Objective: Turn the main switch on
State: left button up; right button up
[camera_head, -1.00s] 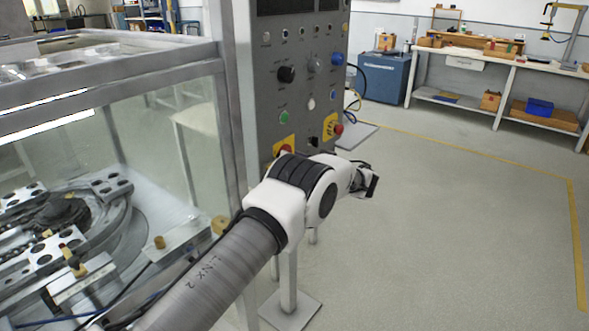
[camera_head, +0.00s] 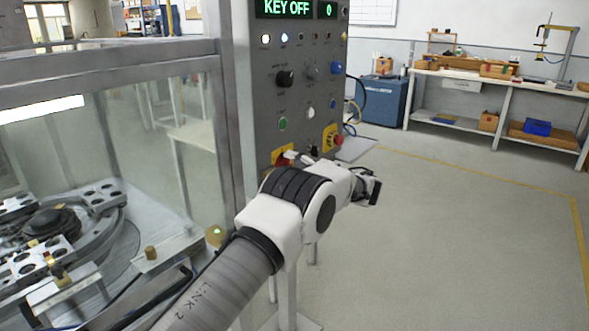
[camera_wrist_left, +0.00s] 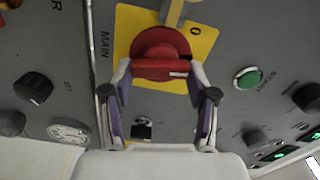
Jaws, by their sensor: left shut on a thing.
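The main switch is a red rotary knob on a yellow plate marked MAIN and 0. It shows large in the left wrist view (camera_wrist_left: 160,55), its grip bar lying crosswise. My left gripper (camera_wrist_left: 161,70) is shut on this bar, one finger at each end. In the head view the knob (camera_head: 283,160) is partly hidden behind my left arm, with a white finger beside it. The display (camera_head: 287,9) above is lit and reads KEY OFF and 0. My right gripper is not in view.
The grey control panel (camera_head: 300,85) carries other knobs and buttons, including a green button (camera_head: 282,124) and a second red knob (camera_head: 338,140) on yellow. A glass-sided machine (camera_head: 150,110) stands at left. The floor at right is clear up to a workbench (camera_head: 490,77).

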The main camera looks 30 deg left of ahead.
pick_arm(q)
jog(key=shift+m, duration=1.1)
jog(key=shift+f, duration=0.1)
jog(key=o, duration=1.2)
jog(key=shift+a, duration=0.15)
jog(key=shift+c, duration=0.2)
jog(key=d, duration=1.2)
jog(key=shift+s, duration=0.45)
